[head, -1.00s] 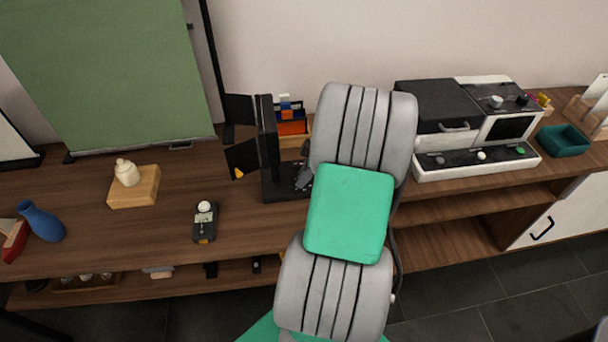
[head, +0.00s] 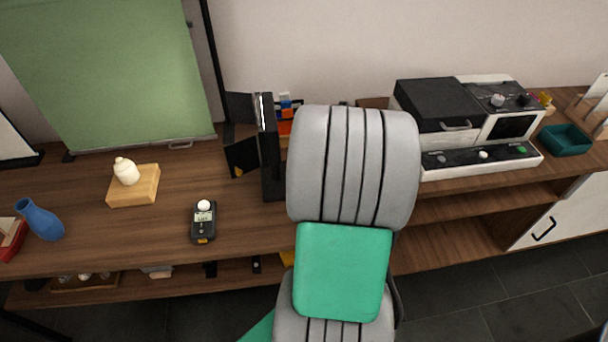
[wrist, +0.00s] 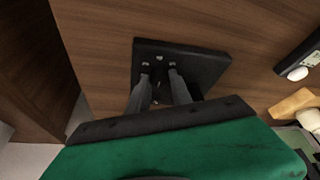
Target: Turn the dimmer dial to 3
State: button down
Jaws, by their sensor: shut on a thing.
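A black lamp with flaps (head: 270,145) stands on the table in the head view, with a bright strip along its upper edge. Its black base (wrist: 205,65) shows in the wrist view, with small pale marks on it. My gripper (wrist: 159,72) points down at this base, its two fingers close together around something small. The dimmer dial itself is hidden between or behind the fingers, so I cannot read its setting. In the head view my arm covers the gripper and part of the base. A light meter (head: 203,222) with a white dome lies left of the lamp.
A bottle on a wooden block (head: 134,186) and a blue vase (head: 40,220) stand at left. A green backdrop (head: 105,75) rises behind. A black and white machine (head: 470,125) and a teal tray (head: 565,140) are at right. The tabletop around the light meter is clear.

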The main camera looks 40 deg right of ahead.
jog(key=shift+w+a+m+h, duration=0.1)
jog(key=shift+m+h, duration=0.7)
jog(key=shift+m, duration=1.3)
jog(key=c, duration=1.1)
grip_release()
jog(key=shift+c, duration=0.2)
jog(key=v, duration=0.7)
jog(key=shift+r, duration=0.4)
jog(key=shift+a, duration=0.1)
